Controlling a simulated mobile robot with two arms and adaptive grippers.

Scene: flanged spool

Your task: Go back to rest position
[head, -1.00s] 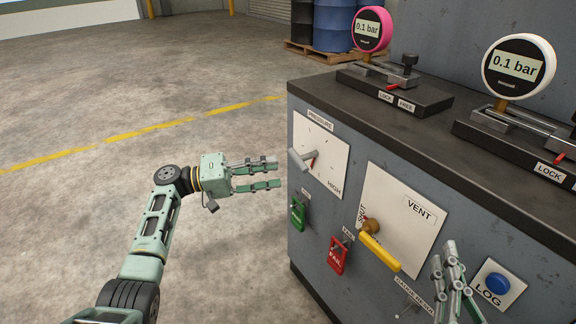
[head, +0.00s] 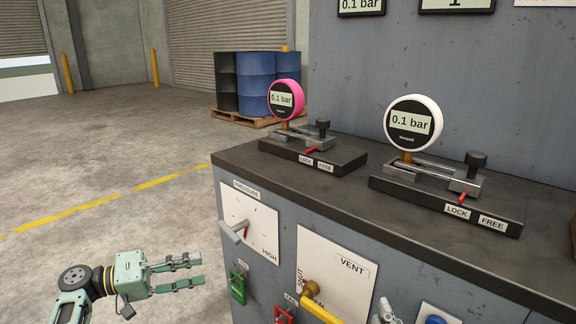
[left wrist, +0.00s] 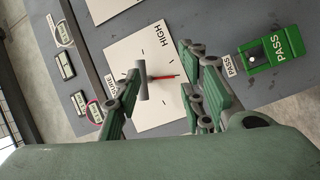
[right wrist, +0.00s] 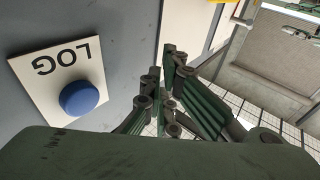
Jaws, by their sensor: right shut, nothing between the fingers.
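My left gripper (head: 190,272) is in the lower left of the head view, left of the bench front and apart from it. Its fingers stand apart with nothing between them; in the left wrist view (left wrist: 160,90) they frame the grey pressure knob (left wrist: 144,84) at a distance. My right gripper (head: 386,314) shows only as fingertips at the bottom edge of the head view, in front of the bench. In the right wrist view (right wrist: 160,75) its fingers are together and empty, beside the blue LOG button (right wrist: 79,98).
The bench (head: 300,168) bears a pink gauge (head: 286,100) and a white gauge (head: 415,122) in clamps, both reading 0.1 bar. The floor at left is clear.

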